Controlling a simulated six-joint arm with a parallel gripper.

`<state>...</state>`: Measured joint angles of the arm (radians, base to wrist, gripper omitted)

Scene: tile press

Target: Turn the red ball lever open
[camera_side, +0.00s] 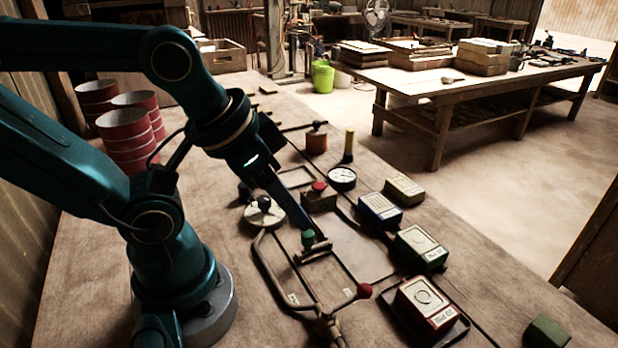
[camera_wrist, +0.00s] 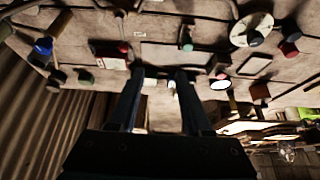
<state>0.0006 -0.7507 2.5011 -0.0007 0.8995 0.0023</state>
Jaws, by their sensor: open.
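The red ball (camera_side: 364,290) sits on the end of a thin lever whose other end meets a pivot at the front of the press. In the wrist view a small red ball (camera_wrist: 123,47) shows up and left of my fingertips, beside a red-edged box. My gripper (camera_side: 304,222) hangs over the bench behind the lever, apart from the red ball. In the side view its fingers overlap the area by the green knob (camera_side: 308,238). In the wrist view my gripper (camera_wrist: 161,75) has its two fingers apart with nothing held between them.
A red button box (camera_side: 319,200), a gauge (camera_side: 342,178) and a round pale plate with a dark knob (camera_side: 264,212) stand near my gripper. Several labelled boxes, including a red one (camera_side: 428,308) and a green one (camera_side: 420,248), line the right side. A curved tube (camera_side: 270,275) borders the press.

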